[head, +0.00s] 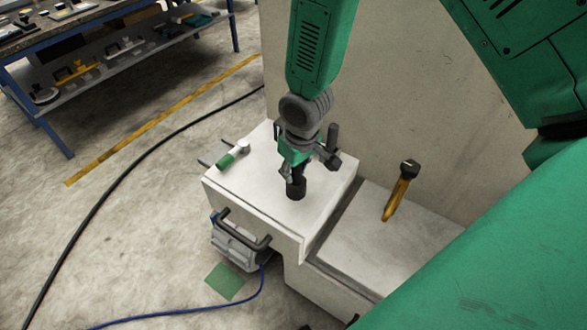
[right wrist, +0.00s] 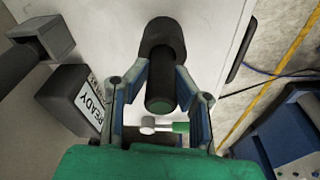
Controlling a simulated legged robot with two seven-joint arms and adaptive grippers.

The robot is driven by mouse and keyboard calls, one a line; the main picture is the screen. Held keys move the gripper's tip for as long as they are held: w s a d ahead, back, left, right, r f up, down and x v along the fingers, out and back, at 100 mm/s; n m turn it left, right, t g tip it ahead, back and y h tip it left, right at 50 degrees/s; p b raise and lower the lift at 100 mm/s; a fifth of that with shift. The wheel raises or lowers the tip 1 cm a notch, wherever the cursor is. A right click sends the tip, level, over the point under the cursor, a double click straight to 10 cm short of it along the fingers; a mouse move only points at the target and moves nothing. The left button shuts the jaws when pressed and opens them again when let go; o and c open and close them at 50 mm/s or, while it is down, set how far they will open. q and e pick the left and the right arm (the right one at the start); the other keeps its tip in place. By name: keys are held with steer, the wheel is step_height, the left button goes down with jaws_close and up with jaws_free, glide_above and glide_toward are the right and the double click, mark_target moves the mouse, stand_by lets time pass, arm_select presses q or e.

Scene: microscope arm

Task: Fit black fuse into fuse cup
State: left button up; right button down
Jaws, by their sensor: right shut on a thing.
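The black fuse (right wrist: 160,92), a dark cylinder with a green end face, stands between the fingers of my right gripper (right wrist: 160,97), which is shut on it. In the head view my right gripper (head: 294,170) points down over the white block. The fuse cup (right wrist: 163,42), a wider black cylinder, lies directly in line with the fuse; it also shows under the gripper in the head view (head: 296,188). The fuse's far end meets or overlaps the cup's mouth; I cannot tell how deep it sits. My left gripper is not in view.
A dark box with a READY label (right wrist: 85,100) stands close beside the gripper. A hammer (head: 400,190) with a yellow handle lies on the lower ledge. A workbench (head: 110,50) stands at upper left.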

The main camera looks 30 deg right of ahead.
steer(key=shift+f, duration=0.35)
steer(key=c, duration=1.3)
jaws_free()
steer(key=r, duration=0.4)
steer(key=s+r, duration=0.1)
steer(key=r, duration=0.6)
steer(key=shift+s+d+r, duration=0.1)
steer(key=shift+s+r, duration=0.25)
steer(key=shift+r, duration=0.05)
steer(key=shift+f, duration=0.1)
